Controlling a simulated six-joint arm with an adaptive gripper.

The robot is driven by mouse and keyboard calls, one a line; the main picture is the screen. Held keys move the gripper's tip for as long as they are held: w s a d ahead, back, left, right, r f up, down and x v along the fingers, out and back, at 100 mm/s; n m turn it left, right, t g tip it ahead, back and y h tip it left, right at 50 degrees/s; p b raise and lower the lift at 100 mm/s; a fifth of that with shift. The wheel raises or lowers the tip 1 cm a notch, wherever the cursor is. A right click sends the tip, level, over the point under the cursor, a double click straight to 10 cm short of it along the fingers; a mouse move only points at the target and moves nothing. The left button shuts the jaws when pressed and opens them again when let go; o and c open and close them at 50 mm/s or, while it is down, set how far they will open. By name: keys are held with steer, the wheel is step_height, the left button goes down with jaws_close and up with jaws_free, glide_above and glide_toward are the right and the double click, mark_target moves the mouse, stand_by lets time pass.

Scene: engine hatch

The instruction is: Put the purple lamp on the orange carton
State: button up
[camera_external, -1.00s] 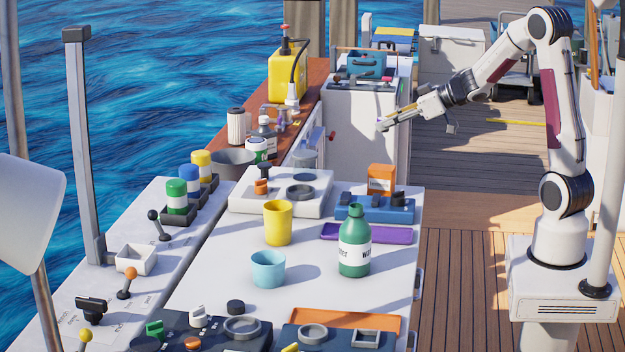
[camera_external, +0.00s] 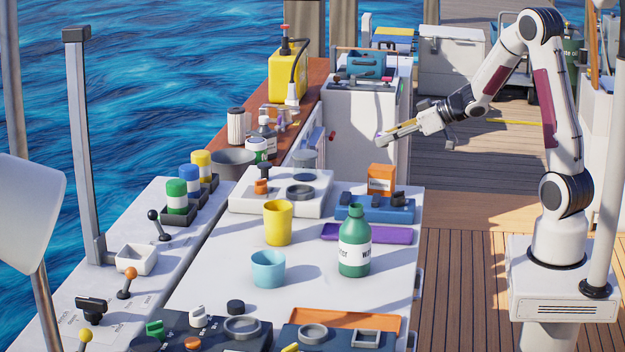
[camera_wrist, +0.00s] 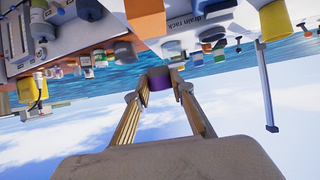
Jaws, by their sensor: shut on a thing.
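The orange carton (camera_external: 381,179) stands upright at the back right of the white table, at the blue holder. A large orange shape at the top of the wrist view (camera_wrist: 146,17) looks like the same carton. My gripper (camera_external: 381,141) is above and behind the carton, apart from it. In the wrist view my gripper (camera_wrist: 160,80) is shut on a small purple object, which looks like the purple lamp (camera_wrist: 160,84). Its full shape is hidden by the fingers, and it is too small to make out in the external view.
A blue holder (camera_external: 375,213) with dark knobs and a flat purple tray (camera_external: 367,234) lie near the carton. A green bottle (camera_external: 354,250), yellow cup (camera_external: 278,224) and light blue cup (camera_external: 268,270) stand in front. A white cabinet (camera_external: 365,125) stands behind.

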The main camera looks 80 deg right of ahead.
mark_target(387, 168)
steer(key=shift+f, duration=1.1)
steer(key=shift+f, duration=1.85)
steer(key=shift+f, duration=0.2)
steer(key=o, duration=1)
steer(key=shift+r, duration=0.2)
steer(key=shift+s+r, duration=0.25)
steer(key=shift+s, duration=0.15)
steer(key=shift+v, duration=5.55)
